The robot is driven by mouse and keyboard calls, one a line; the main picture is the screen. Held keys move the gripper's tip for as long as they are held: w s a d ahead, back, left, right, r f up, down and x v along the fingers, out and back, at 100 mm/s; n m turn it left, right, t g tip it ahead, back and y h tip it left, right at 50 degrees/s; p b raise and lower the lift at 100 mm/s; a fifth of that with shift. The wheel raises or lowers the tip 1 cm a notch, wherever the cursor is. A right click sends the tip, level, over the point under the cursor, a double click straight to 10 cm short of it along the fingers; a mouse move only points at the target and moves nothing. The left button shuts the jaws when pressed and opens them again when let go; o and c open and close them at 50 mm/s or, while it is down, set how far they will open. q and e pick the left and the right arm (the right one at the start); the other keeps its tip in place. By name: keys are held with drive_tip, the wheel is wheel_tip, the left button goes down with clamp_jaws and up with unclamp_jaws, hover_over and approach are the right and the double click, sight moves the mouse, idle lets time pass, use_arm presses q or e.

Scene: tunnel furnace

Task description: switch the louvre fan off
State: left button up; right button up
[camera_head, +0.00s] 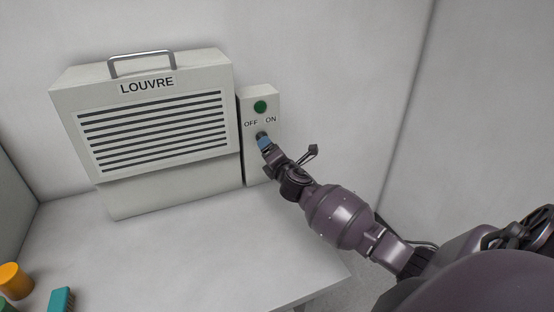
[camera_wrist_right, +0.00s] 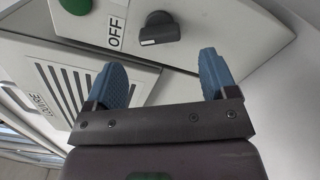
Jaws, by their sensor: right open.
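The light grey louvre fan unit (camera_head: 160,187) stands against the back wall. Its control box (camera_head: 259,167) is at its right side, with a green button or lamp (camera_head: 260,106) above OFF and ON labels. In the right wrist view the black knob (camera_wrist_right: 160,28) sits beside the OFF label (camera_wrist_right: 116,33). A white mark shows on its lower-left part; I cannot tell which label it points at. My right gripper (camera_wrist_right: 161,62) is open, its blue fingers on either side of the knob and apart from it. In the head view this gripper (camera_head: 264,142) mostly hides the knob.
The pale table (camera_head: 215,245) is clear in front of the unit. An orange cylinder (camera_head: 14,281) and a teal brush-like block (camera_head: 61,299) are at the lower left. A metal handle (camera_head: 141,56) tops the unit. Side walls stand left and right.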

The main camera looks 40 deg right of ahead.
drive_tip(key=shift+v, duration=2.35)
drive_tip(key=shift+f, duration=0.1)
